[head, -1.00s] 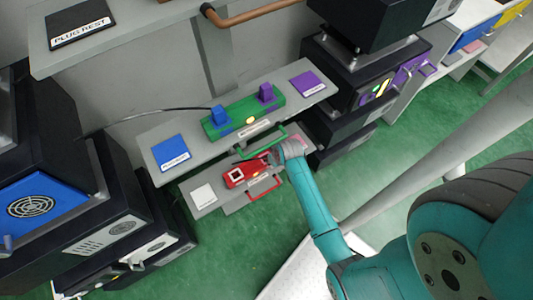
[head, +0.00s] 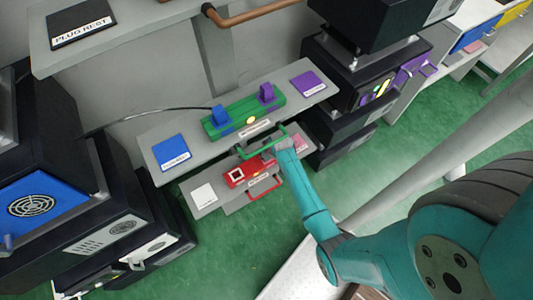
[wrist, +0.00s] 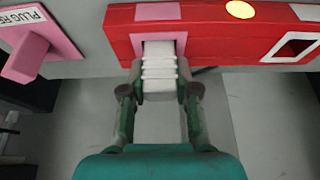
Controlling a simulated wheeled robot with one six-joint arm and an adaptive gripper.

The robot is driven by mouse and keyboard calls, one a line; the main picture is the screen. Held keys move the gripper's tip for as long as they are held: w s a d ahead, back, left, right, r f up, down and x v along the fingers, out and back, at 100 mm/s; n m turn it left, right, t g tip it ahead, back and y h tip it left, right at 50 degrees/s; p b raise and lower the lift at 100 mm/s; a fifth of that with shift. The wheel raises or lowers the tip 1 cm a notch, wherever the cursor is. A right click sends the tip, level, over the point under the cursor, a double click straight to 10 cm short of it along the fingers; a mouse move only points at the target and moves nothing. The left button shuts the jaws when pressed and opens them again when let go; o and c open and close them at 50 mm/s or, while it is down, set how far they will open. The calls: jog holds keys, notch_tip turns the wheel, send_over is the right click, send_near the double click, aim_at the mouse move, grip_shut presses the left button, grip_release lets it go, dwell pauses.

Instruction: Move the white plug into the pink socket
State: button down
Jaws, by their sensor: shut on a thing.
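My gripper (wrist: 158,92) is shut on the white plug (wrist: 159,66), a ribbed block between its two fingers in the wrist view. The plug is lined up with the pink socket (wrist: 181,40), a pink-framed opening in the red block's front. The plug's far end overlaps that opening and hides most of it. I cannot tell how deep it sits inside. In the head view the red block (head: 237,184) is on the lower shelf, and my gripper (head: 268,157) is at its right end. The plug is not clear there.
A white-framed socket (wrist: 293,47) at the red block's right is empty. A pink plug (wrist: 27,58) stands on a pink rest pad (wrist: 62,38) to the left. A green block (head: 240,122) with blue and purple plugs is on the shelf above. A red handle (head: 263,190) projects in front.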

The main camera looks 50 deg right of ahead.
jog(key=shift+f, duration=0.1)
jog(key=c, duration=0.9)
grip_release()
jog(key=shift+o, duration=0.2)
jog(key=v, duration=0.4)
jog(key=shift+s+r, duration=0.1)
jog(key=shift+r, duration=0.15)
jog(key=s+a+r+t+h, duration=0.1)
jog(key=s+a+r, duration=0.1)
jog(key=s+a, duration=0.45)
jog(key=s+a+r+t, duration=0.15)
jog(key=s+a, duration=0.25)
jog(key=s, duration=0.6)
jog(key=s+a+r+n+t, duration=0.1)
jog(key=s+a+r+t, duration=0.1)
jog(key=r, duration=0.7)
jog(key=s+a+r+n+t+y, duration=0.1)
jog(key=s+a+r+t, duration=0.2)
jog(key=r, duration=0.7)
jog(key=s+a+r+n+t+y, duration=0.1)
jog(key=s+a+r+t, duration=0.2)
jog(key=s+r, duration=0.6)
jog(key=a, duration=0.2)
jog(key=shift+a+r, duration=0.3)
jog(key=shift+r, duration=0.1)
